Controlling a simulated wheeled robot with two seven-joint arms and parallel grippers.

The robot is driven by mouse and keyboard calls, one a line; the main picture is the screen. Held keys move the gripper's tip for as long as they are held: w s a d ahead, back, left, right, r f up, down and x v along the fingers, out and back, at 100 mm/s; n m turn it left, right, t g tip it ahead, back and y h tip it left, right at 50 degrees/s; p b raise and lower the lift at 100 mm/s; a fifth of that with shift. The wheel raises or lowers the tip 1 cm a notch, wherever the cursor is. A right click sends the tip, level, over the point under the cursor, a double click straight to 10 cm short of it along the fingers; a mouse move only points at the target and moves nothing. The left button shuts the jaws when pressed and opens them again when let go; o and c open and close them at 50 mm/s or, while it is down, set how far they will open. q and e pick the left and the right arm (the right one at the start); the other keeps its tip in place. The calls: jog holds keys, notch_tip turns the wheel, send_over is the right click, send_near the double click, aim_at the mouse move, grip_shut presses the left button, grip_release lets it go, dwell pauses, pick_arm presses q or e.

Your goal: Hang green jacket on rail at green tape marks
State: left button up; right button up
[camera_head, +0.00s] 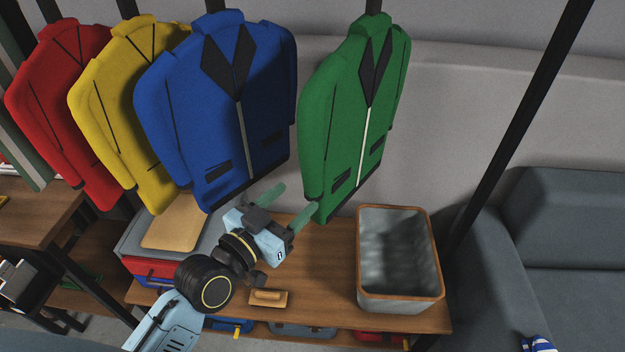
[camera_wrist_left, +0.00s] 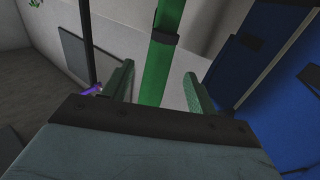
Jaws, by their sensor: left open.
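The green jacket (camera_head: 345,120) hangs upright, right of the blue jacket (camera_head: 225,110) in the head view. The rail and the green tape marks are out of view. My left gripper (camera_head: 295,203) is open just below and left of the jacket's lower edge. In the left wrist view, a narrow green strip with a dark band, apparently the jacket (camera_wrist_left: 155,80) seen edge-on, stands between the two spread green fingers of my left gripper (camera_wrist_left: 158,72). Contact with the fingers cannot be told. My right gripper is not in view.
A yellow jacket (camera_head: 125,110) and a red jacket (camera_head: 65,110) hang further left. Below stands a wooden bench (camera_head: 330,285) with a grey bin (camera_head: 398,302) and a brush (camera_head: 268,298). A dark post (camera_head: 520,120) and a grey sofa (camera_head: 560,240) are at right.

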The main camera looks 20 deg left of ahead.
aim_at(326, 170)
pick_arm(q)
jog(key=x, duration=1.1)
